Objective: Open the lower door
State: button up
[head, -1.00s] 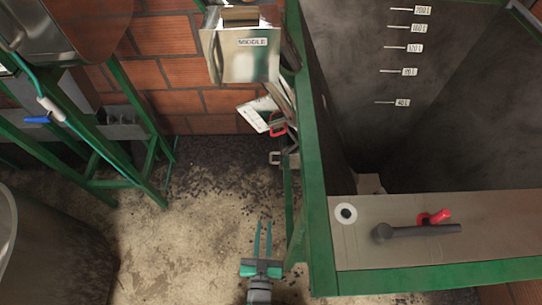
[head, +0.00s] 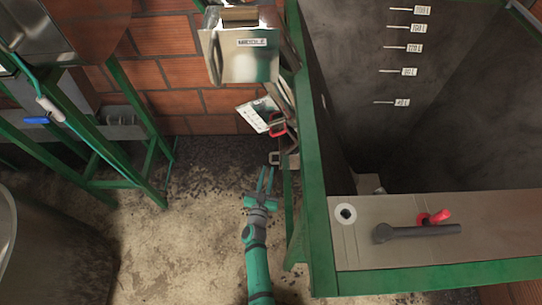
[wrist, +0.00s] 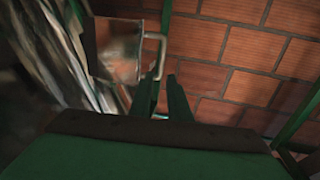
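A metal plate (wrist: 118,50) with a bent bar handle (wrist: 157,55) on its right side shows in the wrist view; it seems to be the lower door. In the head view a small metal handle (head: 274,158) sits low beside the green frame, partly hidden by parts above. My gripper (head: 265,171) is just below that handle in the picture, fingers apart and empty. In the wrist view my gripper (wrist: 162,82) points up toward the plate, its tips near the lower end of the handle. I cannot tell whether they touch.
A metal box labelled MIDDLE (head: 245,52) and a red handle (head: 277,125) are above. The green tank frame (head: 318,190) stands close on the right. A green stand (head: 130,155) and a large drum (head: 45,260) are left. Floor (head: 185,230) between is clear.

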aim_at(271, 157)
jog(key=w, duration=0.2)
jog(key=w+d, duration=0.1)
jog(key=w, duration=0.5)
jog(key=shift+w+d, duration=0.25)
jog(key=shift+d, duration=0.05)
grip_shut()
